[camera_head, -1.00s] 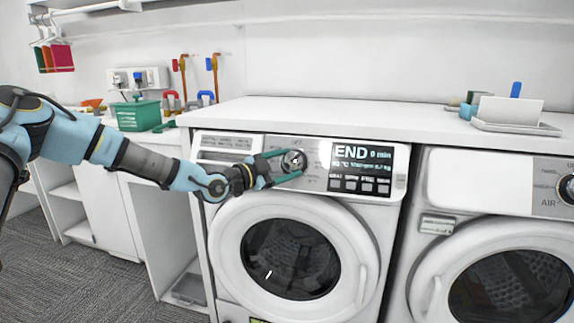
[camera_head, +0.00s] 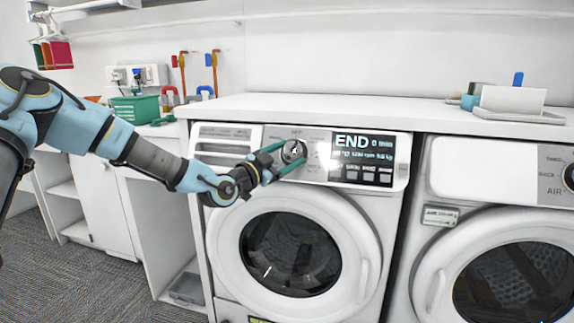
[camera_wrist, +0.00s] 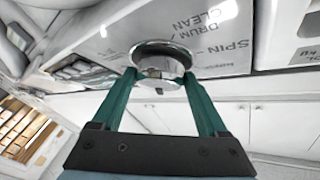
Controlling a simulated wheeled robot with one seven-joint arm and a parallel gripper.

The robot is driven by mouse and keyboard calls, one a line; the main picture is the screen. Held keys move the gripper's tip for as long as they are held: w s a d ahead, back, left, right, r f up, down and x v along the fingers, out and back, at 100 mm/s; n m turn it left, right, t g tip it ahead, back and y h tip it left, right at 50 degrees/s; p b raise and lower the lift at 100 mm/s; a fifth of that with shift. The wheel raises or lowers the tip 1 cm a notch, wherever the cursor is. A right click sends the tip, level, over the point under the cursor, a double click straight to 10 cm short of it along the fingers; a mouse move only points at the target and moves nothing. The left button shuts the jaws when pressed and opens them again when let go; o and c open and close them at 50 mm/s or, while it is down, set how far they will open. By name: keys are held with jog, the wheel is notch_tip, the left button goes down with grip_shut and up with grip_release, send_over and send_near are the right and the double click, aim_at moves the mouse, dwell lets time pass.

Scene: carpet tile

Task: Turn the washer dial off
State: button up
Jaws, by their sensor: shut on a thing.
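The washer dial (camera_head: 293,151) is a round silver knob on the grey panel of the left machine, left of a dark display (camera_head: 362,158) that reads "END 0 min". My gripper (camera_head: 289,154) reaches it from the left, its green fingers shut on the dial's sides. In the wrist view the dial (camera_wrist: 160,62) sits between the two fingertips of my gripper (camera_wrist: 159,78), with panel labels "DRUM CLEAN" and "SPIN" beyond it. The dial's exact pointing direction is too small to tell.
The washer's round door (camera_head: 291,254) is closed below the panel. A second machine (camera_head: 497,230) stands at the right. A white counter (camera_head: 400,112) runs above both, with a white tray (camera_head: 518,116) on it. A green basket (camera_head: 135,110) is at the left.

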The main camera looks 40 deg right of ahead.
jog(key=n+t+b, duration=0.1)
jog(key=n, duration=0.1)
jog(key=n+t+b, duration=0.1)
jog(key=shift+s+f+n+t+h+b, duration=0.3)
jog(key=shift+f, duration=0.05)
jog(key=shift+d+r+n+t+b, duration=0.15)
jog(key=shift+n+t+b, duration=0.95)
jog(key=shift+n+t, duration=0.95)
jog(key=shift+n, duration=0.45)
jog(key=o, duration=1.3)
jog(key=shift+r, duration=0.1)
jog(key=shift+c, duration=0.2)
jog(key=b+v, duration=0.1)
jog(key=v, duration=1)
jog(key=shift+r, duration=0.25)
jog(key=shift+s, duration=0.1)
